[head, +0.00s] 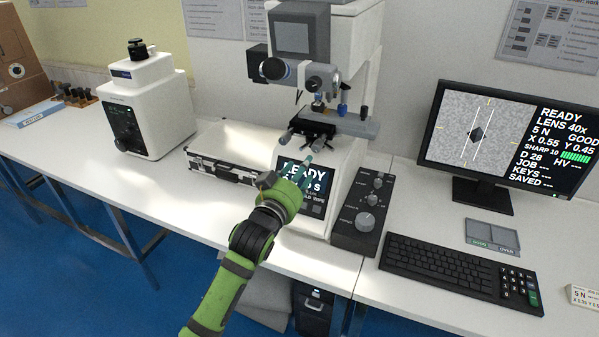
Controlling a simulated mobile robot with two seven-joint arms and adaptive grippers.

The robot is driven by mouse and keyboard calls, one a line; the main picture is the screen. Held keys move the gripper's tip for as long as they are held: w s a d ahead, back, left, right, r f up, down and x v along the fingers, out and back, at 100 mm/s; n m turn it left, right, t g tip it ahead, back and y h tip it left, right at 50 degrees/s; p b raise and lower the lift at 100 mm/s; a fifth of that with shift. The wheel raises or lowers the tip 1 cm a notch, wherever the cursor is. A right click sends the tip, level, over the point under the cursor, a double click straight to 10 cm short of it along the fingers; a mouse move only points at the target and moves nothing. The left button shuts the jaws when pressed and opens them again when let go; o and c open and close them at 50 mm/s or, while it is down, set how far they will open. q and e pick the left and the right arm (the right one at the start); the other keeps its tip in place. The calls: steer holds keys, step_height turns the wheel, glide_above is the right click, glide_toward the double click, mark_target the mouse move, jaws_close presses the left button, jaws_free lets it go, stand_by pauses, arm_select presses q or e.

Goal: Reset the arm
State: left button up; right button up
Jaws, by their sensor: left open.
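My left gripper (300,176) is at the end of a green and black arm that reaches up from the bottom of the head view. It is open, with no object visible in it. It is in front of the lit screen (290,170) of the white hardness tester (343,180) and covers part of that screen's text. I cannot tell whether the fingertips touch the screen. The tester's stage and lens group (318,115) stand just above and behind the gripper. My right gripper is not in view.
A dark control panel with knobs (366,215) stands right of the tester. A keyboard (450,272) and monitor (490,140) are further right. A silver case (225,165) and a smaller white machine (150,110) are left. The bench front at left (130,190) is clear.

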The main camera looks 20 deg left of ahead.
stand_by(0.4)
arm_select(q)
steer(key=s+f+g, duration=0.2)
steer(key=f, duration=0.8)
steer(key=s+f+g, duration=0.2)
steer(key=f, duration=0.8)
steer(key=s+f+g, duration=0.2)
steer(key=f, duration=0.8)
steer(key=shift+s+f+m, duration=0.1)
steer(key=shift+s+m, duration=0.2)
steer(key=shift+s, duration=0.1)
steer(key=s+f+m+g, duration=0.1)
steer(key=s+f+g, duration=0.6)
steer(key=s+f, duration=1.9)
steer(key=s+f+g, duration=0.2)
steer(key=s, duration=0.8)
steer(key=s+f+g, duration=0.2)
steer(key=s, duration=0.9)
steer(key=shift+a+f+m+y, duration=0.25)
steer(key=shift+f+m+y, duration=0.05)
steer(key=shift+f+m, duration=0.1)
